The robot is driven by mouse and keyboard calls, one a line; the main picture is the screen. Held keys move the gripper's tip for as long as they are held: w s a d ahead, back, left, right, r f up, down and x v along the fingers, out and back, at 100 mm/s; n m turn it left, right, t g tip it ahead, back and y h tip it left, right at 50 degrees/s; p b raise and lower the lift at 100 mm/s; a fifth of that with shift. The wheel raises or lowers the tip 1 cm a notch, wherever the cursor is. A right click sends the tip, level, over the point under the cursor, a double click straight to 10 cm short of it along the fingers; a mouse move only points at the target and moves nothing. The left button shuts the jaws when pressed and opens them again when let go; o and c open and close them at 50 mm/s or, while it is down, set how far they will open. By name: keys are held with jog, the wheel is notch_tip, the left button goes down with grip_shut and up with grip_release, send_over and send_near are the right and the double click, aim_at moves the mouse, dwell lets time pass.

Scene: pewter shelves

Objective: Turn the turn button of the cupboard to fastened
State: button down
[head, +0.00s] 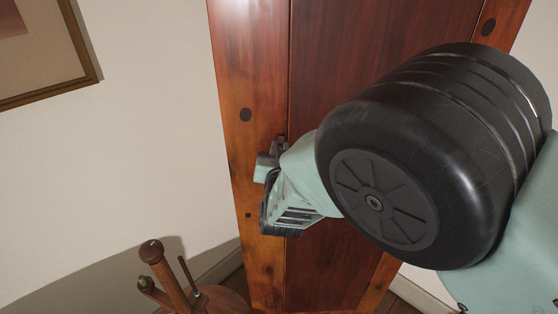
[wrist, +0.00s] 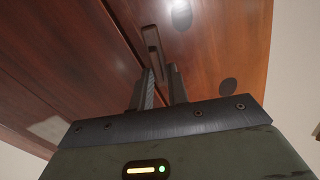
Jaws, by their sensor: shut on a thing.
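The cupboard (head: 330,60) is tall, reddish-brown wood, with a seam between its door and the left frame post. The turn button (wrist: 153,45) is a small dark elongated bar beside the seam in the wrist view. Its far end shows beyond my fingers; its near end lies between them. My gripper (wrist: 163,75) is shut on the turn button, one finger on each side. In the head view my gripper (head: 268,165) is at the left post, and the button is mostly hidden behind it. The exact angle of the button to the seam is hard to tell.
A wooden stand with knobbed posts (head: 170,270) is at the lower left, below my gripper. A framed picture (head: 45,50) hangs on the pale wall (head: 130,150). My arm covers much of the door's right side. The space left of the cupboard, above the stand, is clear.

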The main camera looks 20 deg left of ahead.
jog(key=m+b, duration=0.5)
jog(key=b, duration=0.4)
jog(key=f+m+b, duration=0.1)
jog(key=m+b, duration=0.4)
jog(key=b, duration=0.5)
jog(key=d+m+b, duration=0.1)
jog(key=m+b, duration=0.4)
jog(key=b, duration=0.4)
jog(key=shift+w+f+m, duration=0.2)
jog(key=shift+f+m, duration=0.1)
jog(key=shift+b, duration=0.3)
jog(key=c, duration=1.6)
grip_release()
jog(key=shift+o, duration=0.2)
